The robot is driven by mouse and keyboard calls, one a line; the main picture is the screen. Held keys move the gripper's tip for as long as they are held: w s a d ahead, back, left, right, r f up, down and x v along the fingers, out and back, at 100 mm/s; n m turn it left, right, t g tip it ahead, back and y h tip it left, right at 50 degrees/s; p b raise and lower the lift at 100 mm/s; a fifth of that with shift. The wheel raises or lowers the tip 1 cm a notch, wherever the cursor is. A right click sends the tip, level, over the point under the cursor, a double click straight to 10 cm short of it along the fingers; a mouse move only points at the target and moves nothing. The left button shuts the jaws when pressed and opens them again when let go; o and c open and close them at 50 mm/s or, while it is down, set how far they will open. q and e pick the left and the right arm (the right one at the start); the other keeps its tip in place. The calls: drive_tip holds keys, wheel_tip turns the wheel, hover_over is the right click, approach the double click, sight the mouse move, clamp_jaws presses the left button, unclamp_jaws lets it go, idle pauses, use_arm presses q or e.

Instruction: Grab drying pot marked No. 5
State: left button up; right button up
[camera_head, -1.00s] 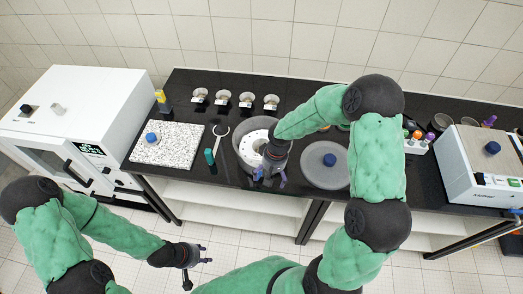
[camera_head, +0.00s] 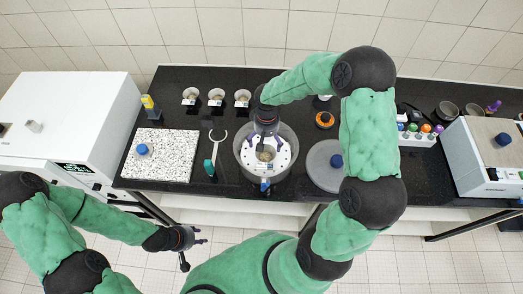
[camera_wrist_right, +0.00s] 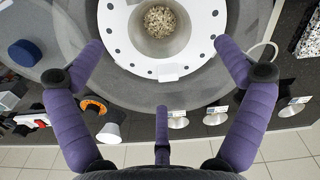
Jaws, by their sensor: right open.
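I cannot read a number on the pot. My right gripper (camera_head: 265,142) is open above the plate, its fingers spread and apart from the pot. Several other drying pots (camera_head: 216,96) stand in a row at the back, with labels too small to read. My left gripper (camera_head: 196,239) is open and empty, in front of the bench.
A round grey lid with a blue knob (camera_head: 326,165) lies right of the vessel. Tongs (camera_head: 214,149) and a speckled slab (camera_head: 162,165) lie left. Colour-capped bottles (camera_head: 420,130) and a white device (camera_head: 478,160) stand right. A white oven (camera_head: 62,120) stands far left.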

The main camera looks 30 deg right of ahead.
sight(266, 159)
drive_tip(key=f, duration=0.1)
drive_tip(key=s+f, duration=0.1)
drive_tip(key=f, duration=0.1)
drive_tip(key=shift+f, duration=0.2)
drive_tip(key=shift+w+f, duration=0.2)
drive_tip(key=shift+f, duration=0.35)
drive_tip(key=f, duration=0.4)
drive_tip(key=shift+s+a+p, duration=0.2)
drive_tip(key=shift+s+p, duration=0.1)
drive_tip(key=shift+w+f, duration=0.1)
drive_tip(key=shift+f, duration=0.35)
drive_tip(key=c, duration=1.2)
